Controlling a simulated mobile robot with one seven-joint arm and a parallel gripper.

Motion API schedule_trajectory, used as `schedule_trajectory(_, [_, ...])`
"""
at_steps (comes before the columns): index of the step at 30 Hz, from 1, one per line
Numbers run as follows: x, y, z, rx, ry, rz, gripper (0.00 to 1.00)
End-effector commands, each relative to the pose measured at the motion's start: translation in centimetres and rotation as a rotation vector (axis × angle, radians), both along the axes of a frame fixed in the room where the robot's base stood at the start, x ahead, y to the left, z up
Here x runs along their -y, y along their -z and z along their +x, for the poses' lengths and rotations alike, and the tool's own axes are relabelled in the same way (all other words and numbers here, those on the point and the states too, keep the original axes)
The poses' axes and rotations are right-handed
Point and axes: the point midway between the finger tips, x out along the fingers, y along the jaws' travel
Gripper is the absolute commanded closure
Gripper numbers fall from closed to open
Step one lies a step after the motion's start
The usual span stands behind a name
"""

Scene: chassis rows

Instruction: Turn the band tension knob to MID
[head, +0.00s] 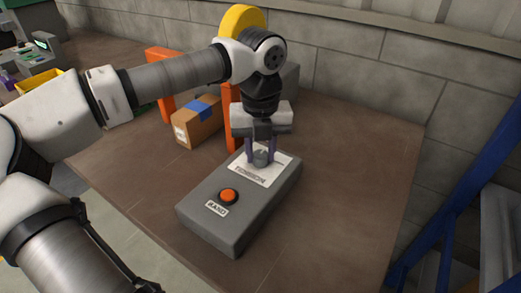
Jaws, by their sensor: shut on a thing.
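The band tension knob (261,158) is a small grey knob on a white label plate (268,174) at the far end of a grey control box (222,228). My gripper (261,156) points straight down over it, with its two fingers on either side of the knob, shut on it. The fingers and palm partly hide the knob and the markings around it. The label text is too small to read, so I cannot tell which setting the knob points to.
An orange button (229,196) with a small label sits on the near part of the box. A cardboard box with blue tape (198,122) stands behind at left, near orange uprights. The brown table (350,180) is clear to the right, up to the block wall.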

Motion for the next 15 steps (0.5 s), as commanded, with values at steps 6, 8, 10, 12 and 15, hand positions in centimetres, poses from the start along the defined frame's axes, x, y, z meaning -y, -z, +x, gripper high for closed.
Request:
schedule_trajectory(6, [0.02,-0.07,0.01,0.0,0.001,-0.001,0.61])
schedule_trajectory(8, [0.01,-0.06,0.01,0.0,0.001,-0.001,0.53])
schedule_trajectory(10, [0.01,-0.05,0.01,0.0,0.001,-0.001,0.48])
schedule_trajectory(12, [0.01,-0.04,0.01,0.0,0.001,0.0,0.48])
schedule_trajectory(15, [0.01,-0.03,0.01,0.0,0.001,0.0,0.48])
